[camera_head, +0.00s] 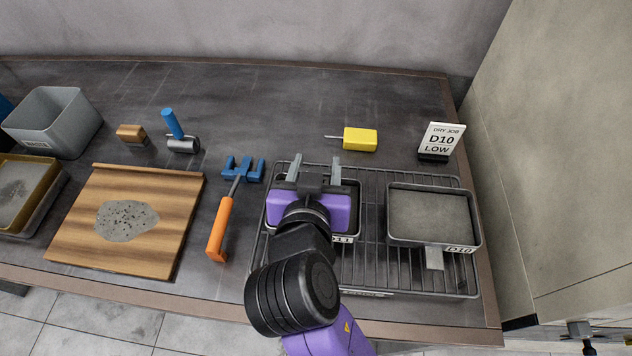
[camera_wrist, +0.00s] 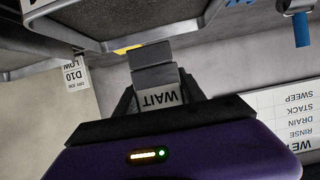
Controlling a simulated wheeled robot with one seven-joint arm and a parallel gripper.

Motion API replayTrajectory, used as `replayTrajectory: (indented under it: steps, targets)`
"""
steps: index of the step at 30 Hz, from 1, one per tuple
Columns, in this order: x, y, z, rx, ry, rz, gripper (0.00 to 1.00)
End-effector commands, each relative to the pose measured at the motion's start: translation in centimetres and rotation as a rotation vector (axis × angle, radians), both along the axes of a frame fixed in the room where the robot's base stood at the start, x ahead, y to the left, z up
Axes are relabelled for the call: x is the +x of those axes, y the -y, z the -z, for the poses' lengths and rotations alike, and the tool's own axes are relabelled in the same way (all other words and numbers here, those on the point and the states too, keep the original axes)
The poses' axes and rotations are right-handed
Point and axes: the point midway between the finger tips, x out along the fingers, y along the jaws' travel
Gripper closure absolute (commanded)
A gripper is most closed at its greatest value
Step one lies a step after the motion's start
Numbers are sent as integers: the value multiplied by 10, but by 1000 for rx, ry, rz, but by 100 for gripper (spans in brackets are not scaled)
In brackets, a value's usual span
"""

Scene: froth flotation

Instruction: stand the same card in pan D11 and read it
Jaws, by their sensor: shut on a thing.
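My gripper (camera_head: 316,170) is over pan D11 (camera_head: 358,212) on the wire rack, and my wrist hides most of that pan and its contents. Its label is only partly visible. In the wrist view, which is upside down, my gripper (camera_wrist: 158,95) is shut on a small card (camera_wrist: 160,99) with the word WAIT. A grey block adjoins the card between the fingers. The card is hidden in the head view. Whether it touches the pan, I cannot tell.
Pan D10 (camera_head: 394,235), full of grey material, is on the rack's right (camera_head: 375,278). A DRY JOB D10 LOW sign (camera_head: 440,140) stands behind it. A yellow-handled tool (camera_head: 360,139), blue holder (camera_head: 243,169) and orange-handled tool (camera_head: 219,228) lie nearby. A wooden board (camera_head: 75,220) is left.

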Motion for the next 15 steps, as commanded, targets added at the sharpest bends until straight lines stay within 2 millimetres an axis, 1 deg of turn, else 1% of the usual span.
replayTrajectory:
  steps: [1, 5, 12, 15]
  targets:
    - [0, 0, 6, -3, -1, 0, 100]
    - [0, 0, 13, 0, 1, 1, 100]
    - [0, 0, 46, -3, -2, 1, 100]
    - [0, 0, 53, -2, 1, 0, 100]
